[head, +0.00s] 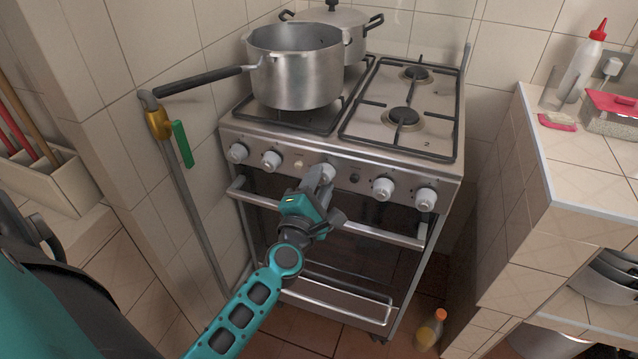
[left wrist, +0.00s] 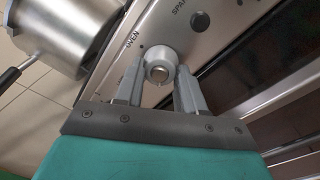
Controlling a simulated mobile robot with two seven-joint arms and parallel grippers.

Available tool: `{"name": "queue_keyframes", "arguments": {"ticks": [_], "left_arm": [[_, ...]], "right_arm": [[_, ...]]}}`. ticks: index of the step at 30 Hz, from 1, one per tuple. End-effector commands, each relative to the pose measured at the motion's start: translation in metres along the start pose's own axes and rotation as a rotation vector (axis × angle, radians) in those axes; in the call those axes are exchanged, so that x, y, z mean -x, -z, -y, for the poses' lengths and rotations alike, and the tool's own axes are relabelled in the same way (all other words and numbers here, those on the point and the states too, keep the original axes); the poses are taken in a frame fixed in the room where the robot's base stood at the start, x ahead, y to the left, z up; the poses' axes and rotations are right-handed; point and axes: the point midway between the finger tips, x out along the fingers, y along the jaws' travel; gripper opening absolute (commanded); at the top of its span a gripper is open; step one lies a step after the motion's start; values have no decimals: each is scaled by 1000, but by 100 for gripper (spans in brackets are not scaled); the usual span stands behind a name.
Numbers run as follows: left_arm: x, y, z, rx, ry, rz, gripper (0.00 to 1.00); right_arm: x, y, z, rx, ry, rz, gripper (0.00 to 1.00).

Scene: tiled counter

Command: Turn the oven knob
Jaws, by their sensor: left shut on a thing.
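The stove (head: 240,130) stands against the tiled wall, with a row of light grey knobs along its steel front panel. The oven knob (head: 329,168) is near the middle of the row, partly hidden by my gripper in the head view. In the left wrist view the oven knob (left wrist: 160,66) is round and grey, with lettering that reads like "OVEN" beside it. My left gripper (head: 319,179) reaches up to the panel from below. Its two fingers (left wrist: 160,88) are on either side of the knob and shut on it. My right gripper is not in view.
A steel saucepan (head: 298,75) sits on the left burners, its handle (head: 200,80) sticking out left. A lidded pot (head: 345,22) stands behind it. The oven door handle (head: 375,234) runs below the knobs. A tiled counter (head: 585,190) stands at right, a bottle (head: 430,330) on the floor.

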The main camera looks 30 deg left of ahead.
Motion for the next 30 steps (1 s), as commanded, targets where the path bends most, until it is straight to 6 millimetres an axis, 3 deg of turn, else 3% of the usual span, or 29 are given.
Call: {"name": "queue_keyframes", "arguments": {"ticks": [12, 13, 18, 21, 30], "left_arm": [[0, 0, 0, 7, -1, -1, 8], [0, 0, 0, 7, -1, -1, 40], [0, 0, 0, 7, -1, -1, 57], [0, 0, 0, 6, 0, -1, 65], [4, 0, 1, 6, 1, -1, 65]], "right_arm": [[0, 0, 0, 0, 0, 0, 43], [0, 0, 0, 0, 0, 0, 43], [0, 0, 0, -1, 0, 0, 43], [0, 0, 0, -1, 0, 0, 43], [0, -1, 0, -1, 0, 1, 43]]}}
